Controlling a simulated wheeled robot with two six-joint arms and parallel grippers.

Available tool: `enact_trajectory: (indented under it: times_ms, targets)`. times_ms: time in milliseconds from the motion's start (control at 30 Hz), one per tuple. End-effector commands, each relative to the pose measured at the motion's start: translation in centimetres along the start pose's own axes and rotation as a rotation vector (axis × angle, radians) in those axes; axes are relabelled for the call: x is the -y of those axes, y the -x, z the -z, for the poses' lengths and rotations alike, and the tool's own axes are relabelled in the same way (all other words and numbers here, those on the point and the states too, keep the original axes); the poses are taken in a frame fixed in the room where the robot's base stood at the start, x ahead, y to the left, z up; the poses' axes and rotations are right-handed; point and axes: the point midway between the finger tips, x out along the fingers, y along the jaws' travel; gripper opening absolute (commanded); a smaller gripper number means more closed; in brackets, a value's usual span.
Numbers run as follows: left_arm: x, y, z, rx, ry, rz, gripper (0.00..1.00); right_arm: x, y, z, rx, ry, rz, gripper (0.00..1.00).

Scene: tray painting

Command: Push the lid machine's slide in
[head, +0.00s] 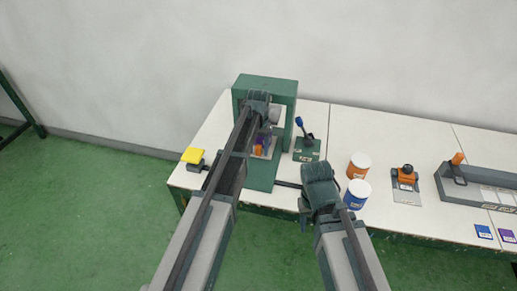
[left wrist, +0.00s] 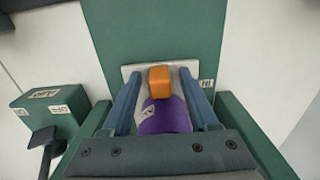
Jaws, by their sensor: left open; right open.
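The lid machine (head: 266,83) is a green housing at the back left of the table, with a green base running toward me. Its slide shows as a pale plate (head: 274,152) on that base, with an orange block (head: 258,148) and a purple piece (head: 267,138) on it. In the left wrist view the orange block (left wrist: 160,78) and purple piece (left wrist: 165,117) lie between the two blue-grey fingers of my open left gripper (left wrist: 163,90). I cannot tell whether the fingers touch them. My left arm hides part of the machine. My right gripper (head: 305,213) is at the table's front edge, apart from the slide.
A green lever box (head: 306,150) with a blue knob stands right of the machine. An orange can (head: 358,165) and a blue can (head: 355,194) stand beyond my right arm. A grey fixture (head: 480,185) is at the far right.

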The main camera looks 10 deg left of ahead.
Motion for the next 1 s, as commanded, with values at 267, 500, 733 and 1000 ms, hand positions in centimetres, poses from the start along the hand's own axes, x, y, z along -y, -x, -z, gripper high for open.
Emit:
enact_trajectory:
  times_ms: [267, 500, 733, 1000]
  targets:
    - [0.0, 1.8, 0.0, 0.000, 0.000, 0.000, 0.60, -0.2, 1.8, -0.1, 0.000, 0.000, 0.000, 0.50]
    - [0.0, 5.0, 0.0, 0.000, 0.000, 0.000, 0.60, -0.5, 5.0, -0.3, 0.000, 0.000, 0.000, 0.50]
    - [0.0, 8.7, 0.0, 0.000, 0.000, 0.000, 0.60, -0.8, 8.6, -0.5, 0.000, 0.000, 0.000, 0.50]
    - [0.0, 12.6, 0.0, 0.000, 0.000, 0.000, 0.60, -1.2, 12.5, -0.7, 0.000, 0.000, 0.000, 0.50]
